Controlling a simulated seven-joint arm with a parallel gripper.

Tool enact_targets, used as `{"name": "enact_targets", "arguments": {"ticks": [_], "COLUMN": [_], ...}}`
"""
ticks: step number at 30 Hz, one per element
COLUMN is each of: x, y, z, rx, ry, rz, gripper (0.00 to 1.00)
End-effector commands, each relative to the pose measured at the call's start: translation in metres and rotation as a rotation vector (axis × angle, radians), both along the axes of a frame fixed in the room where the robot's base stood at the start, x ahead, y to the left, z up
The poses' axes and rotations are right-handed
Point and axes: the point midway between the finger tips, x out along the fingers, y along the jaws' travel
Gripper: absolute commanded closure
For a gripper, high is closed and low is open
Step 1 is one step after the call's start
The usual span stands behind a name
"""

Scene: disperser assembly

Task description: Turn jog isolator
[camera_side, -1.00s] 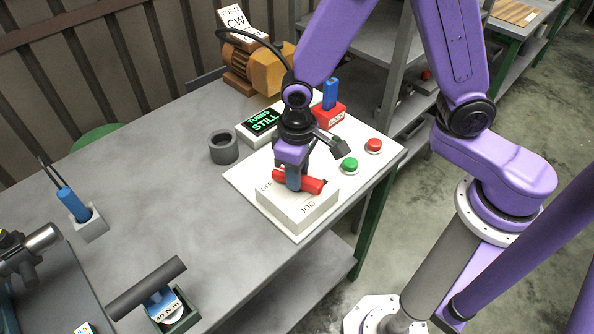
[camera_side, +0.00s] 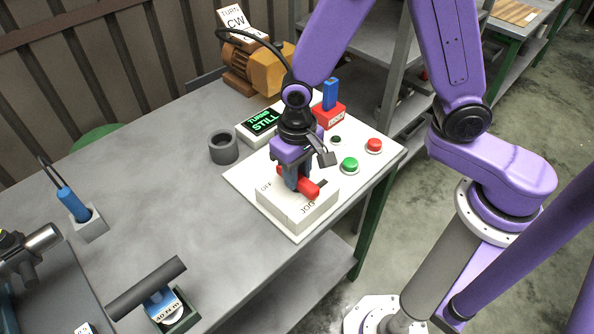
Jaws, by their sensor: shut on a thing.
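The jog isolator is a white box (camera_side: 290,212) with a red handle (camera_side: 309,190) on its top, on the white panel at the table's right end. The label JOG shows on the box near its front right; the OFF label is partly covered. My gripper (camera_side: 291,184) points down over the box and is shut on the red handle. The handle lies slanted, its near end pointing down and right in the picture. My fingers hide the handle's middle.
Green (camera_side: 350,165) and red (camera_side: 374,146) buttons stand right of the box. Behind are a display (camera_side: 262,122) reading STILL, a red block (camera_side: 329,116) with a blue peg, and an orange motor (camera_side: 258,68). A grey ring (camera_side: 223,148) stands left. The middle of the table is clear.

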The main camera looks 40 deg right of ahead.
Motion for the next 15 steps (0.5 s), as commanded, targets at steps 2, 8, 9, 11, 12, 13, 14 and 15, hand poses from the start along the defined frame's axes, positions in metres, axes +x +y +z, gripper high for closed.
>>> {"name": "enact_targets", "arguments": {"ticks": [2, 8, 9, 11, 12, 13, 14, 15], "x": [-0.0005, -0.0004, -0.0004, -0.0003, -0.0003, -0.0002, -0.0002, -0.0002], "y": [0.0002, 0.0003, 0.0003, 0.0002, 0.0002, 0.0002, 0.0002, 0.0002], "z": [0.0006, 0.0005, 0.0005, 0.0004, 0.0003, 0.0003, 0.0002, 0.0002], "rx": [0.001, 0.001, 0.001, 0.001, 0.001, 0.001, 0.001, 0.001], "ry": [0.002, 0.001, 0.001, 0.001, 0.001, 0.001, 0.001, 0.001], "rz": [-0.007, -0.007, -0.006, -0.005, -0.005, -0.005, -0.004, -0.004], "gripper": [1.0, 0.47, 0.47, 0.47, 0.47, 0.47, 0.47, 0.47]}}
